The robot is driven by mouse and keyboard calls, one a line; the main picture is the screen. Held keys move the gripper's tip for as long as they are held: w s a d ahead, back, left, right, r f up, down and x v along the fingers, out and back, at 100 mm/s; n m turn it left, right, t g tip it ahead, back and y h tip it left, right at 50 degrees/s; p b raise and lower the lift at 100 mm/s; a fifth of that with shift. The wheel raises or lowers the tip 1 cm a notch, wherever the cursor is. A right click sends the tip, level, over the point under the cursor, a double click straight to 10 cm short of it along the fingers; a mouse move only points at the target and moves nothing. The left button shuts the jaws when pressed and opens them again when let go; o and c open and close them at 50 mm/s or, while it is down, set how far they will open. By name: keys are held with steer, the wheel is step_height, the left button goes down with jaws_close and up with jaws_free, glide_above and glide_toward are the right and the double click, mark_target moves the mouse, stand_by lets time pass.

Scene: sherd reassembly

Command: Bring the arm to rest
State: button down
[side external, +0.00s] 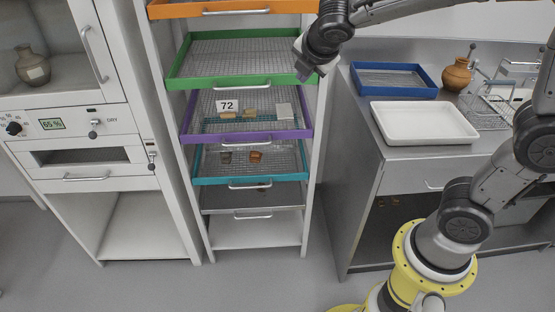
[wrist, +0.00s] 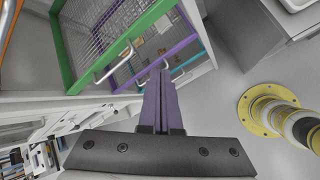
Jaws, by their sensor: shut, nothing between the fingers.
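My gripper (side external: 307,70) is raised in front of the right side of the tray rack in the side external view, near the front right corner of the green tray (side external: 245,86). In the wrist view my gripper (wrist: 163,76) points away from the camera with its fingers together and nothing between them. I cannot tell whether it touches the green tray. My arm reaches from the yellow base at lower right across the top right of the side external view.
The purple tray (side external: 200,138) holds sherds and a "72" card (side external: 227,106); the teal tray (side external: 207,181) holds more sherds. An orange tray (side external: 180,10) is above. A counter at right bears a white tray (side external: 424,141), a blue tray (side external: 427,91) and a jar (side external: 456,74). Floor between is clear.

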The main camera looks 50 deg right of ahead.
steer(key=s+r+m+y, duration=0.2)
steer(key=s+m, duration=0.8)
steer(key=s, duration=0.6)
steer(key=s+a+f+m+g+y, duration=0.1)
steer(key=s+a+f+m+y, duration=0.2)
steer(key=s+m, duration=0.4)
steer(key=shift+s+a+f+m, duration=0.3)
steer(key=shift+a+f+m, duration=0.5)
steer(key=shift+f, duration=0.1)
